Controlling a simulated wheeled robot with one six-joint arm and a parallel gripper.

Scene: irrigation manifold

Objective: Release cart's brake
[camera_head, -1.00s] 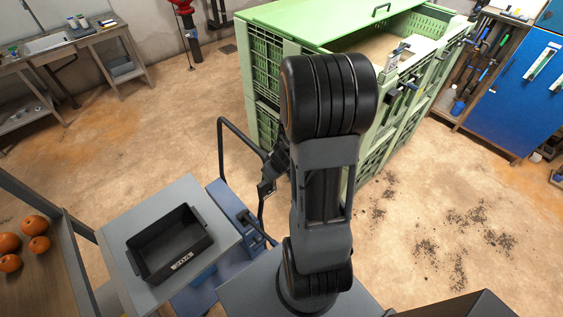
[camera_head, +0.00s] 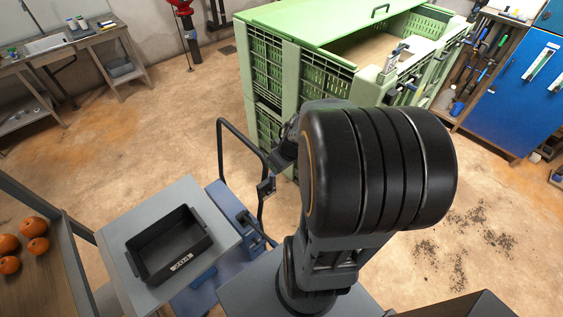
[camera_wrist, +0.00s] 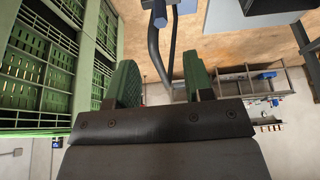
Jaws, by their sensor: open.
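The cart (camera_head: 217,278) has a blue deck and a dark tubular handle (camera_head: 220,150), left of my arm in the head view. A small dark block (camera_head: 265,187) sits on the handle's near upright. A dark lever-like part (camera_head: 257,229) lies lower, by the deck; I cannot tell which part is the brake. In the wrist view, the handle tube (camera_wrist: 155,52) and a dark block on it (camera_wrist: 158,13) appear beyond my gripper (camera_wrist: 161,80). Its green-padded fingers are apart with nothing held. In the head view my arm largely hides the gripper.
A black tray (camera_head: 170,245) rests on a grey surface by the cart. The large green crate (camera_head: 290,75) stands close behind the handle. Oranges (camera_head: 34,228) lie on a shelf at the left. Open floor (camera_head: 150,140) lies beyond the cart, to the left.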

